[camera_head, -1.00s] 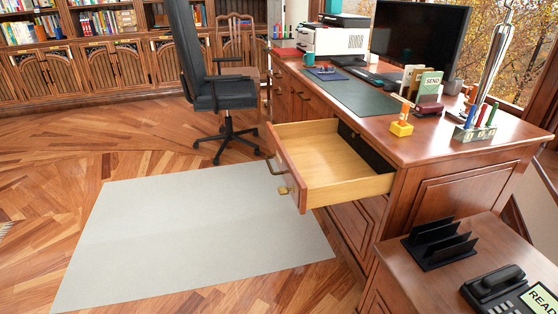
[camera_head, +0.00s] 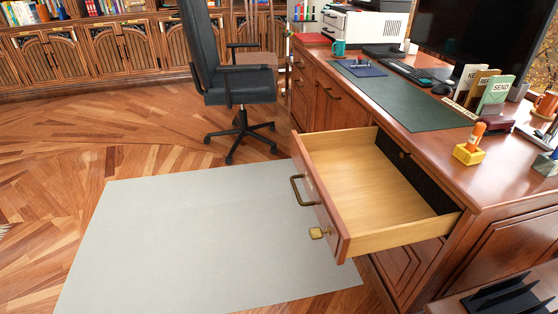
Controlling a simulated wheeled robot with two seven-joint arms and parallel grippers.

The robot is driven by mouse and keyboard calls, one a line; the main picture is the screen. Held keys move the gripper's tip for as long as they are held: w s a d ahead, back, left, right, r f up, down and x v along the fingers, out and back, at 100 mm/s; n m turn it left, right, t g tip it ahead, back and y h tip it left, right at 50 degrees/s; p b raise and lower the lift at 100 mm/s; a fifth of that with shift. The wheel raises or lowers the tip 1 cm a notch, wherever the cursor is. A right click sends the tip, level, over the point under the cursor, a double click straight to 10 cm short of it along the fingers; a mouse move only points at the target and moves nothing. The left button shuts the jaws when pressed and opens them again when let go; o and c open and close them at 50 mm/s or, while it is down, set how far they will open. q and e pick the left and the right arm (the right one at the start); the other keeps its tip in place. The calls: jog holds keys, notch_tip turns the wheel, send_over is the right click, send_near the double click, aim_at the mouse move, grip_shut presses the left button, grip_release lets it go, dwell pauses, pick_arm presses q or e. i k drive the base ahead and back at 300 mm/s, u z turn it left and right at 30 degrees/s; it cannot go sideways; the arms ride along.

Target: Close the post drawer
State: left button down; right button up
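The post drawer (camera_head: 368,184) is pulled well out of the near end of the wooden desk (camera_head: 460,150). Its inside is bare pale wood, with a dark strip at the back, and it looks empty. Its reddish front panel (camera_head: 322,200) faces left and carries a dark bar handle (camera_head: 298,190) and a small brass knob or lock (camera_head: 318,233). Neither of my grippers shows in the head view.
A black office chair (camera_head: 238,85) stands behind the drawer on the wood floor. A pale rug (camera_head: 190,240) lies left of the drawer. A black rack (camera_head: 505,298) is at the lower right. The desktop holds a printer, monitor, cards and an orange-handled stamp (camera_head: 470,145).

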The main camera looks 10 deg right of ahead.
aim_at(365, 205)
jog(key=z, duration=0.5)
jog(key=i, duration=1)
jog(key=z, duration=0.7)
